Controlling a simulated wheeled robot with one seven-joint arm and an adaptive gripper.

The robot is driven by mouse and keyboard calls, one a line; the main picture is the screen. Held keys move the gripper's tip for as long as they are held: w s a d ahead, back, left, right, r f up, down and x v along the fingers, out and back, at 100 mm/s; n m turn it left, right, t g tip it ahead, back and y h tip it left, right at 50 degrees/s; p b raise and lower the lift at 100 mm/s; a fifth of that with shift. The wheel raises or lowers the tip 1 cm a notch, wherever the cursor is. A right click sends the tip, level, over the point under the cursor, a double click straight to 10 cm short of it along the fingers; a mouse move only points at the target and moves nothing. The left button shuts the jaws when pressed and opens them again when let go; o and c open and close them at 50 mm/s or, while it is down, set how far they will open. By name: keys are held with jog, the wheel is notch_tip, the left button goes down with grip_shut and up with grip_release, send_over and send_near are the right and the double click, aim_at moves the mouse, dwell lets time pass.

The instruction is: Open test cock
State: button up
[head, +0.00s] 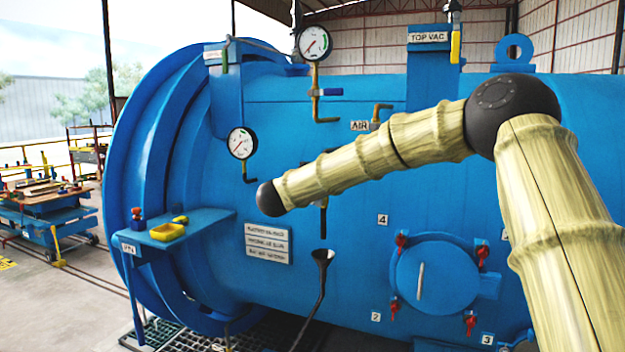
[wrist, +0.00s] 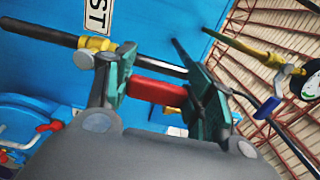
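The test cock shows in the wrist view as a brass valve body (wrist: 93,45) on a dark pipe, beside a white sign (wrist: 98,17) of which "ST" is readable. A red handle sleeve (wrist: 155,92) lies between the two green-padded fingers of my gripper (wrist: 162,75). The fingers stand apart, with the handle running across the gap. I cannot tell whether either pad touches it. In the head view my arm hides the gripper and most of the cock. A dark pipe piece (head: 323,218) shows below the arm, above a black funnel (head: 322,256).
The blue autoclave (head: 225,240) fills the head view. Two gauges (head: 314,43) (head: 241,143) and a brass valve pipe (head: 316,100) stand out near my arm. A small shelf (head: 205,216) with a yellow tray is left; a round hatch (head: 440,275) with red clamps is right.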

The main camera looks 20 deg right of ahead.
jog(key=o, duration=0.4)
jog(key=shift+a, duration=0.15)
jog(key=shift+c, duration=0.2)
jog(key=v, duration=1.2)
jog(key=shift+w+f, duration=0.1)
jog(key=shift+f, duration=0.05)
